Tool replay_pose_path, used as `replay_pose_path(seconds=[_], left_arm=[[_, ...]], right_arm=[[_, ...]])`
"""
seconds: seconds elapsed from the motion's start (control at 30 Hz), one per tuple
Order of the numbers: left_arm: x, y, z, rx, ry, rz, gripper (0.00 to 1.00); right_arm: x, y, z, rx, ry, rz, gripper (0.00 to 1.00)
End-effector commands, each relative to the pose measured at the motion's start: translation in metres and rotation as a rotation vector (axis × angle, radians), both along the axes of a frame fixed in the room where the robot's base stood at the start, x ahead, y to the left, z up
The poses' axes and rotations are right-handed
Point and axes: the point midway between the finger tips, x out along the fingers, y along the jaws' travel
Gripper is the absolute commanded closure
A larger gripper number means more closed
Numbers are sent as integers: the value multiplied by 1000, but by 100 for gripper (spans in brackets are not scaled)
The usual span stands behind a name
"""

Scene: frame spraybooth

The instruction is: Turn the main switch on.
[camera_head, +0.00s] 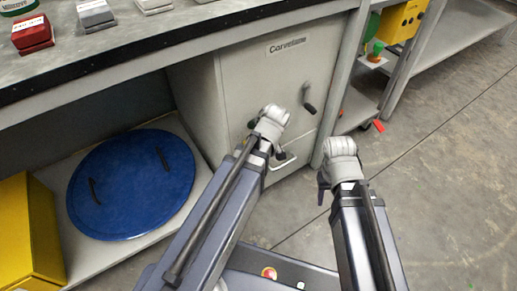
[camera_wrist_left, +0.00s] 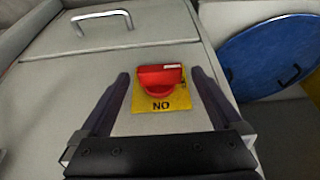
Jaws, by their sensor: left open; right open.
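The main switch is a red rotary handle (camera_wrist_left: 160,78) on a yellow plate (camera_wrist_left: 180,101) on a grey cabinet face (camera_wrist_left: 60,100). Below it in the left wrist view, the plate's lettering reads "NO", perhaps "ON" upside down. The handle's bar lies across the picture; I cannot tell its setting. My left gripper (camera_wrist_left: 160,72) is open, with one finger on each side of the handle and no clear contact. In the head view the left gripper (camera_head: 266,140) is at the cabinet front and hides the switch. My right gripper (camera_head: 322,188) is open and apart from the cabinet, partly hidden by its wrist.
The cabinet has a black crank handle (camera_head: 308,97) and a metal pull (camera_head: 284,163). A blue round lid (camera_head: 125,190) and a yellow box (camera_head: 22,235) are on the lower shelf at left. Small blocks (camera_head: 33,33) stand on the bench. Floor (camera_head: 455,180) at right is clear.

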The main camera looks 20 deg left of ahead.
Motion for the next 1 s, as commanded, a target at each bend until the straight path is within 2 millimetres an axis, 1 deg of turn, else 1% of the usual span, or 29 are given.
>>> replay_pose_path(seconds=[0.1,0.87,1.0], left_arm=[[0,0,1,0,0,0,0],[0,0,1,0,0,0,86],[1,-1,0,4,5,0,86]], right_arm=[[0,0,1,0,0,0,50],[0,0,1,0,0,0,50],[0,0,0,0,0,0,50]])
